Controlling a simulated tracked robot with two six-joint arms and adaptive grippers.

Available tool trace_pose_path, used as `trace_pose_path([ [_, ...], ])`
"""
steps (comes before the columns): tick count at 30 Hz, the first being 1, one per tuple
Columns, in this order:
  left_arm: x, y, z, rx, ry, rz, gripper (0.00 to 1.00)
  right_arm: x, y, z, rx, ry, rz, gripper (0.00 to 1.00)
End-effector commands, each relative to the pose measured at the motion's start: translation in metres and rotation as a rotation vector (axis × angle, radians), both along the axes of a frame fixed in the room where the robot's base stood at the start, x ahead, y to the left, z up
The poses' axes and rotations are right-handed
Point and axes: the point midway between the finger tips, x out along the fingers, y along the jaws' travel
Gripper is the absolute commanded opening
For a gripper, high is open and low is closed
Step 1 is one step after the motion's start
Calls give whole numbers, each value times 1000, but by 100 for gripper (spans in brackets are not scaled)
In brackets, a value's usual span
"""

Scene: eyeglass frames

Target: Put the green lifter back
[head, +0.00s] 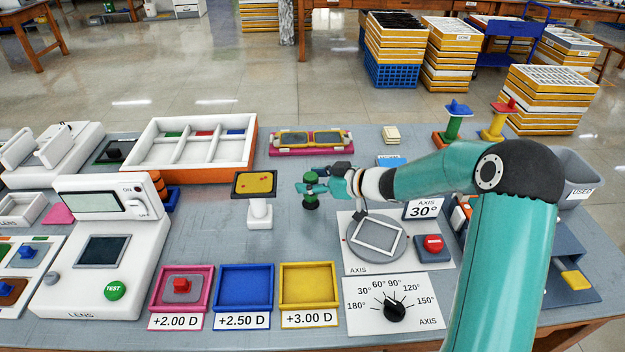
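The green lifter (310,203), a small upright piece with a green knob and a dark green lower part, is over the middle of the table. My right gripper (318,187) reaches in from the right with its fingers at the lifter's upper part and appears shut on it. Whether the lifter's foot touches the table is hard to tell. My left gripper is not in view.
A pedestal with a dark tray (255,183) stands just left of the lifter. The axis plate (352,262) with a white frame lies to its front right. A green post with a blue top (454,122) and a yellow post with a red top (495,124) stand at the back right.

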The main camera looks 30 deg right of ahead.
Motion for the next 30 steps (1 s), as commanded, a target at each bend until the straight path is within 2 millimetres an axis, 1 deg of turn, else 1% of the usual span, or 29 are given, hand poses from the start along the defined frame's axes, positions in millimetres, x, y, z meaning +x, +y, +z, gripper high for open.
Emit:
trace_pose_path([
  [6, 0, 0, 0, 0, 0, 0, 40, 0, 0, 1, 0, 0, 0, 61],
  [9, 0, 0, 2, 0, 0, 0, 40, 0, 0, 5, 0, 0, -1, 61],
  [11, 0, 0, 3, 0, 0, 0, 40, -5, -3, 7, -1, 0, -3, 61],
  [14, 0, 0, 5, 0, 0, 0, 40, -17, -9, 12, -1, 0, -4, 61],
  [24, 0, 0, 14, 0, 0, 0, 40, -76, -33, 39, -2, 0, -6, 61],
  [27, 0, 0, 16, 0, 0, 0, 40, -89, -38, 44, -1, 1, -5, 61],
  [30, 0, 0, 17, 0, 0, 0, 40, -97, -42, 48, 0, 0, -4, 61],
])
